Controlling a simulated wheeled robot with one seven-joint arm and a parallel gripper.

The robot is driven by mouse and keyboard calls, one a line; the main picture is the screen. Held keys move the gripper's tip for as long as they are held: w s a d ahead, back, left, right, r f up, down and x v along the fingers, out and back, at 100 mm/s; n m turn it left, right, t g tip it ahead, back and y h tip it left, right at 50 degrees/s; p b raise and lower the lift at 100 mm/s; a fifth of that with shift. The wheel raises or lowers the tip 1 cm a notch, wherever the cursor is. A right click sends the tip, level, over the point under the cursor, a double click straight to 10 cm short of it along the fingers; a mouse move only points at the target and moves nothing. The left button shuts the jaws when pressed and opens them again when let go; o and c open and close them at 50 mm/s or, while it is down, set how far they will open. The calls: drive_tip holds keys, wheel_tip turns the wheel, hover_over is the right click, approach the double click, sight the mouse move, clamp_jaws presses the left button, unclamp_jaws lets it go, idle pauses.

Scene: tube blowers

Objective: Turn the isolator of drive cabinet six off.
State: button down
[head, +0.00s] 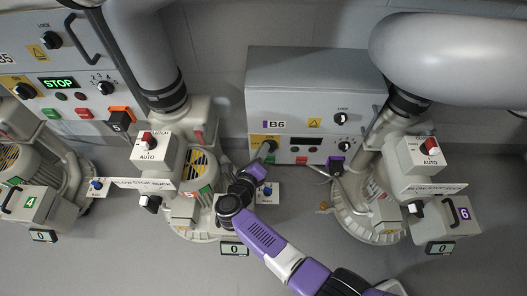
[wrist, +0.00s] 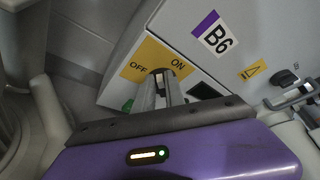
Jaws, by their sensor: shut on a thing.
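Drive cabinet B6 (head: 315,100) is a grey box on the wall with a purple-marked B6 label (wrist: 214,36). Its isolator sits on a yellow plate (wrist: 133,69) at the front's lower left, marked OFF on the left and ON at upper right in the wrist view. My gripper (head: 264,150) is at this plate, and its fingers also show in the wrist view (wrist: 166,84). They are shut on the isolator knob, which they mostly hide, so I cannot tell its exact angle. The cabinet's display (head: 307,140) looks dark.
Cabinet B5 (head: 75,55), at the left, shows a green STOP. A large grey pipe (head: 450,55) crosses the upper right. A handle (wrist: 300,98) is at the wrist view's right.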

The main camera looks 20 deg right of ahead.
drive_tip(key=shift+a+f+n+h+b, duration=0.25)
drive_tip(key=shift+n+h+b, duration=0.15)
drive_tip(key=shift+n, duration=0.2)
drive_tip(key=shift+d, duration=0.1)
drive_tip(key=c, duration=1.4)
unclamp_jaws()
drive_tip(key=shift+r, duration=0.1)
wheel_tip(320, 180, up, 20)
drive_tip(key=p, duration=1)
